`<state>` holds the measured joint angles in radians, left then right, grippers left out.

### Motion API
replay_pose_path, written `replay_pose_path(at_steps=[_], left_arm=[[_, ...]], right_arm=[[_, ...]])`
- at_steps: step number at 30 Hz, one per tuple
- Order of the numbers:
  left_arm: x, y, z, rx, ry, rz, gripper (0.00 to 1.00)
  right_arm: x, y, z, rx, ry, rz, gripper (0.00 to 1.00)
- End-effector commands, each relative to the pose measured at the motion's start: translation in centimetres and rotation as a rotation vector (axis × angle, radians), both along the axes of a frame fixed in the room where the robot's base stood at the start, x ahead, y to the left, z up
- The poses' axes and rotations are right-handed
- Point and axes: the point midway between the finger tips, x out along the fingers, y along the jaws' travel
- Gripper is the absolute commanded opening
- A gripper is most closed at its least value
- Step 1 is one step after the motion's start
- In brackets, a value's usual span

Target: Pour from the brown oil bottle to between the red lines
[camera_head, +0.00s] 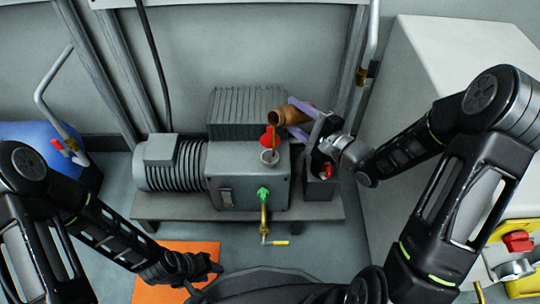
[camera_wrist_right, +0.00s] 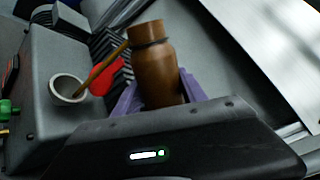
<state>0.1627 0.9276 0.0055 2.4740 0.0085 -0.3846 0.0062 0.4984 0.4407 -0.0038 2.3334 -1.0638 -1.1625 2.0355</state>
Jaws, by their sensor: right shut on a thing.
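The brown oil bottle (camera_head: 288,116) is tilted, its mouth pointing left near the pump's grey filler cup (camera_head: 269,157). My right gripper (camera_head: 300,111) is shut around the bottle with its purple fingers; the wrist view also shows the bottle (camera_wrist_right: 156,70). There, a thin brown streak (camera_wrist_right: 104,66) runs from the bottle's neck into the filler cup (camera_wrist_right: 68,88). A small window (camera_head: 225,197) is on the pump's front; I cannot make out red lines or a level. My left gripper (camera_head: 213,267) is low, by an orange mat; its opening is unclear.
A red part (camera_head: 266,138) stands beside the filler cup. A green fitting (camera_head: 263,193) and a brass tap with a yellow handle (camera_head: 279,243) stick out from the pump's front. A blue drum (camera_head: 30,135) is at left, the orange mat (camera_head: 150,287) in front.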

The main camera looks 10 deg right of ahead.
Motion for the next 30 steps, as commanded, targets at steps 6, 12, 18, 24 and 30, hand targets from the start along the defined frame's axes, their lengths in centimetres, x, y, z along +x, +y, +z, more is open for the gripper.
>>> replay_pose_path(at_steps=[6, 12, 18, 24, 30], left_arm=[[0.02, -0.01, -0.08, 0.000, 0.000, 0.000, 0.38], [0.02, 0.00, -0.14, 0.000, -0.001, 0.000, 0.38], [0.02, -0.01, -0.21, 0.000, -0.001, 0.000, 0.38], [0.04, -0.01, -0.27, 0.000, -0.001, 0.000, 0.38], [0.04, -0.01, -0.34, 0.000, -0.002, 0.001, 0.38]], right_arm=[[0.02, 0.00, 0.02, -0.015, -0.009, 0.000, 0.00], [0.03, -0.01, -0.02, -0.030, -0.017, 0.000, 0.00], [0.03, -0.02, -0.06, -0.045, -0.025, 0.000, 0.00], [0.04, -0.04, -0.09, -0.060, -0.034, 0.000, 0.00], [0.05, -0.06, -0.14, -0.074, -0.041, 0.000, 0.00]])
